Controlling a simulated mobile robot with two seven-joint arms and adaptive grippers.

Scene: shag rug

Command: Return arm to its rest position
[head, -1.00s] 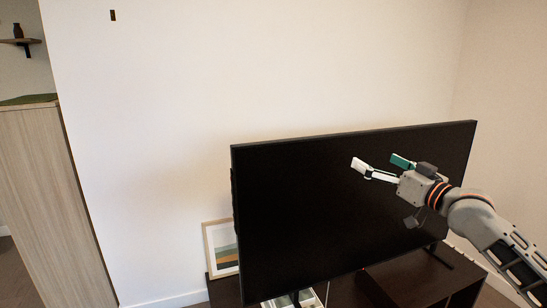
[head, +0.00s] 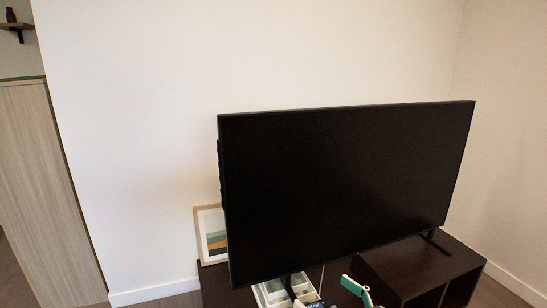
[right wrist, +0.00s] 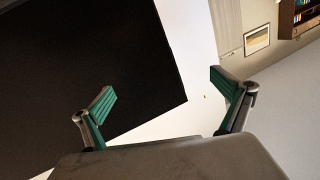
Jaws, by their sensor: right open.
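My right gripper (head: 357,291) shows only in part at the bottom edge of the head view, in front of the TV stand. Its green-padded finger is visible; the rest of the arm is out of the picture. In the right wrist view my right gripper (right wrist: 163,95) is open, with its two green-padded fingers wide apart and nothing between them. My left gripper is not in view.
A large black television (head: 345,190) stands on a dark TV stand (head: 455,262). A framed picture (head: 212,235) leans behind its left side. A wooden cabinet (head: 45,190) is at far left. White wall lies behind.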

